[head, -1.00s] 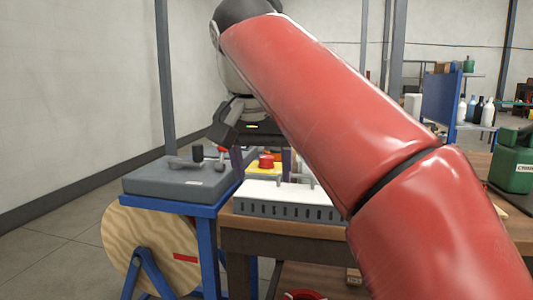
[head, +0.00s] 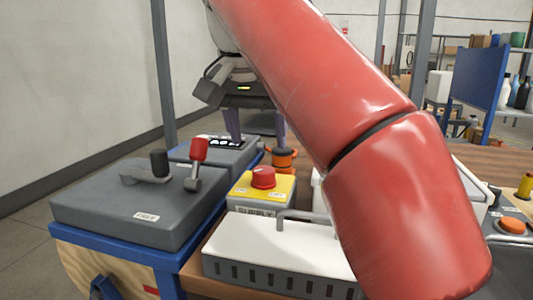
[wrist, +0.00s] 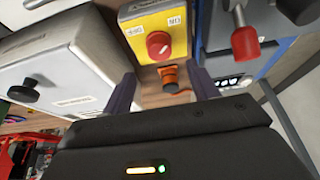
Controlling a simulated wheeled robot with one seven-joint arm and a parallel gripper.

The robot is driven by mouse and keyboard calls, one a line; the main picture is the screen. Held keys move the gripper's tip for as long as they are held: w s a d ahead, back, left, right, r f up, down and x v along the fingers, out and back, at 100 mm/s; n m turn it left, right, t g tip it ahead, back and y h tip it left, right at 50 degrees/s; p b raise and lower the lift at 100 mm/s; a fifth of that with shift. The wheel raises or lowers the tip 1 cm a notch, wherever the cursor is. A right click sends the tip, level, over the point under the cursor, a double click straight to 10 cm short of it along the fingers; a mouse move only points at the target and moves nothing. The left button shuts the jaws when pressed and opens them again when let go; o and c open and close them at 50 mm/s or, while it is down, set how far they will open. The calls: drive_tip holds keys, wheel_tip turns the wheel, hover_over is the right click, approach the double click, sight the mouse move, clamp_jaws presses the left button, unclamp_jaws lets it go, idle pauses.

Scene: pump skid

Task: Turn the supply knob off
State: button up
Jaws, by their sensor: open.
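The supply knob (head: 263,178) is a red round knob on top of a yellow-faced box (head: 243,193) marked SUPPLY. In the wrist view the knob (wrist: 158,45) shows a pale pointer mark, with two small white labels on the yellow face beside it; their text appears upside down and small. My gripper (head: 257,138) is open and empty, its two purple fingers pointing down. It hangs above and beyond the box in the head view, apart from the knob. In the wrist view the knob lies just past the fingertips (wrist: 163,85).
An orange part with a black top (head: 281,158) stands behind the box. A grey unit (head: 130,205) with black and red levers is at the left. A white slotted case (head: 275,245) with a handle sits in front. My red arm hides much of the right.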

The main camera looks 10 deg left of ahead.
sight(264, 170)
drive_tip(key=b+x, duration=0.4)
drive_tip(key=x, duration=0.3)
drive_tip(key=shift+w+f, duration=0.15)
drive_tip(key=shift+f, duration=0.2)
drive_tip(key=shift+c, duration=0.2)
drive_tip(key=c, duration=0.9)
drive_tip(key=shift+c, duration=0.2)
